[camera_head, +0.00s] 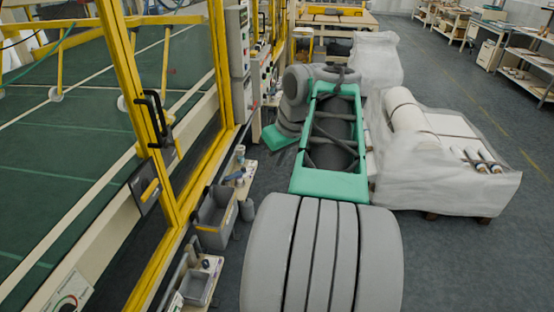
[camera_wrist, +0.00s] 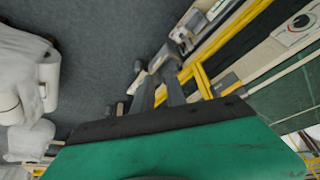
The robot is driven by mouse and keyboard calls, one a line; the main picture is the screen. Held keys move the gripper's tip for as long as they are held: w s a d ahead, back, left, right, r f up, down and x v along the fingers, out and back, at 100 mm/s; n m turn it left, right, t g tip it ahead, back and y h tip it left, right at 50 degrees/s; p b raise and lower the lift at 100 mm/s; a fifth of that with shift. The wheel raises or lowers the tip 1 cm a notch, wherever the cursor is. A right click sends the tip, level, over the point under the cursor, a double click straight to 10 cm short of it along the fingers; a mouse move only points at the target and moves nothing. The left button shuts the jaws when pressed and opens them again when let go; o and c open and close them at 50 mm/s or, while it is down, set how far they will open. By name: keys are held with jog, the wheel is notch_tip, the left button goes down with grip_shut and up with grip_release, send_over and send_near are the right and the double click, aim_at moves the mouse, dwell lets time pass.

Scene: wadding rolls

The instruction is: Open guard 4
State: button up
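A guard door (camera_head: 215,60) with a yellow frame stands at the left in the head view. It has a black pull handle (camera_head: 155,118) and a latch plate with a yellow part (camera_head: 147,188) below. It looks closed; no number is readable, so I cannot tell whether it is guard 4. The guard's yellow frame (camera_wrist: 203,82) also shows in the wrist view, at the right. My gripper's green housing (camera_head: 280,138) is beside my folded arm, right of the guard and apart from the handle. A green part with a black edge fills the bottom of the wrist view.
Grey bins (camera_head: 212,217) and small items on low shelves stick out below the guard. A control box (camera_head: 238,45) stands beyond. White wrapped rolls on a pallet (camera_head: 440,165) stand to the right. Grey floor is free between the shelves and my body, and at far right.

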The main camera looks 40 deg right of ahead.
grip_shut()
dwell(0.9)
jog(key=o, duration=0.5)
grip_release()
jog(key=shift+o, duration=0.2)
jog(key=p+v, duration=0.2)
jog(key=v, duration=0.5)
jog(key=shift+r, duration=0.4)
jog(key=shift+s, duration=0.1)
